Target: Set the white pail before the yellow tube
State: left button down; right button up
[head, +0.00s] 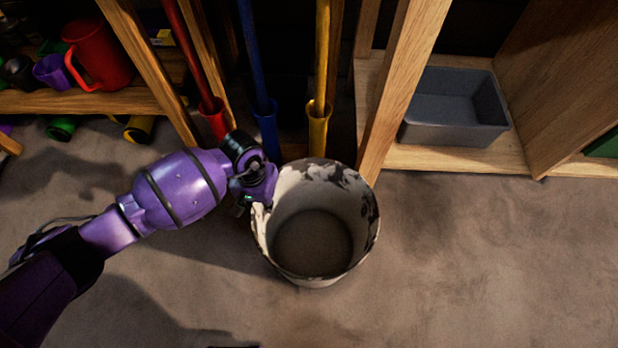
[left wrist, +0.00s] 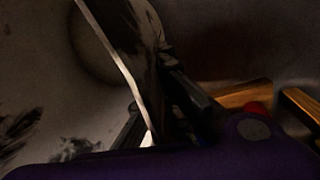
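The white pail (head: 365,215), mottled with dark patches, stands upright in the head view, directly in front of the yellow tube (head: 318,130). A yellow pole rises from the tube. My left gripper (head: 258,190) is at the pail's left rim. In the left wrist view the pail's wall (left wrist: 118,60) runs between the gripper's two dark fingers (left wrist: 155,112), which look closed against it. Whether the pail's base touches the floor is hard to tell. My right gripper is in neither view.
A blue tube (head: 266,130) and a red tube (head: 214,118) stand left of the yellow one. A wooden post (head: 395,95) rises close behind the pail on the right. A grey bin (head: 455,108) sits on a low shelf. The floor (head: 480,260) at right is clear.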

pick_arm(q)
jog(key=c, duration=2)
grip_release()
jog(key=shift+r+p, duration=0.3)
jog(key=shift+r, duration=0.05)
jog(key=r+p, duration=0.1)
jog(key=r, duration=0.3)
jog(key=r+p, duration=0.1)
jog(key=r, duration=0.2)
jog(key=r+p, duration=0.2)
jog(key=r, duration=0.2)
jog(key=shift+w+a+r, duration=0.3)
jog(key=shift+a, duration=0.1)
